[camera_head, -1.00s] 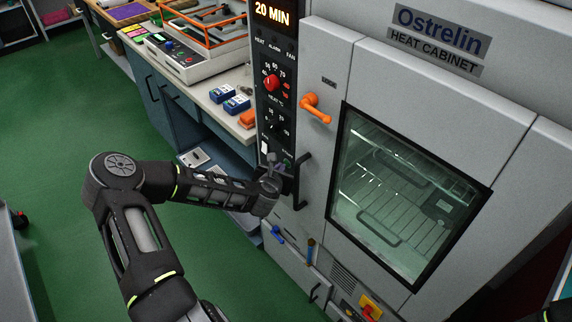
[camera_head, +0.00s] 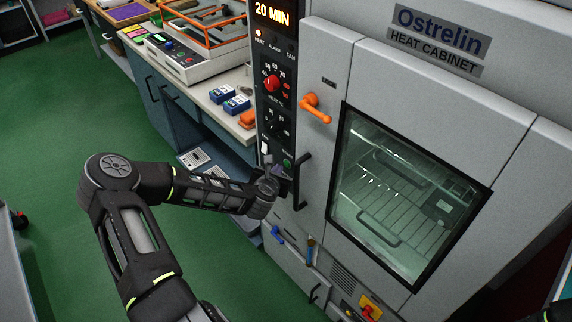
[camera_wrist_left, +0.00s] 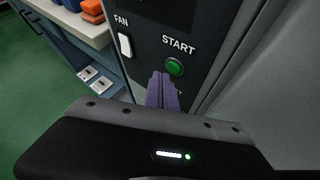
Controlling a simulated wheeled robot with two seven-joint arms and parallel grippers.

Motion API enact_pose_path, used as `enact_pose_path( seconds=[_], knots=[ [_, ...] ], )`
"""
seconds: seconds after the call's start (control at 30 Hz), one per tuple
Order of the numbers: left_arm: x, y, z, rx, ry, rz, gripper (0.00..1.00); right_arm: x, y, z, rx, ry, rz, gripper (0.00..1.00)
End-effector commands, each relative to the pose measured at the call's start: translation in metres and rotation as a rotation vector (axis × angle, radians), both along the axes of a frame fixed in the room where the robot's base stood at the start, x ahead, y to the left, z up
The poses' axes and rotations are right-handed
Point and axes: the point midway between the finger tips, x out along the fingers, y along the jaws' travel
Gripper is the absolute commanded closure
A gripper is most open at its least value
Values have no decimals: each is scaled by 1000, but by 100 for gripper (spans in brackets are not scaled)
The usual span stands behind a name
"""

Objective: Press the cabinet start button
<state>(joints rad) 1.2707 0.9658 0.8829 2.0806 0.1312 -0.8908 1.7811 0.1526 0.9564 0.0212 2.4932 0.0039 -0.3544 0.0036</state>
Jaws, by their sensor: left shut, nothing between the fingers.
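The heat cabinet (camera_head: 440,110) stands at the right with a dark control panel (camera_head: 275,95) on its left side. The green start button (camera_wrist_left: 175,66) sits under the word START in the left wrist view; it also shows low on the panel in the head view (camera_head: 287,162). My left gripper (camera_wrist_left: 162,76) is shut and empty. Its purple-grey fingertips are just below and left of the button in the wrist view, and the button face is uncovered. They appear slightly apart from it.
A black handle (camera_head: 302,180) stands out right of the button. A white FAN switch (camera_wrist_left: 125,45) is to its left. The display (camera_head: 272,12) reads 20 MIN, and a small lamp (camera_head: 259,33) glows by HEAT. An orange door handle (camera_head: 315,108) is higher up.

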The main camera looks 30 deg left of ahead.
Motion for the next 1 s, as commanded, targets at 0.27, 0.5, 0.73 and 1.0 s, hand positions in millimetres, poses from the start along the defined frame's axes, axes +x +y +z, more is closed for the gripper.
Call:
enact_pose_path(
  seconds=[0.27,0.5,0.73,1.0],
  knots=[
    [-2,0,0,0,0,0,100,0,0,0,0,0,0,100],
    [-7,2,0,-1,1,1,100,0,0,1,0,0,0,100],
    [-27,8,0,-1,2,2,100,0,0,3,0,0,0,100],
    [-49,15,0,-1,1,2,100,0,0,6,0,0,0,100]
  ],
)
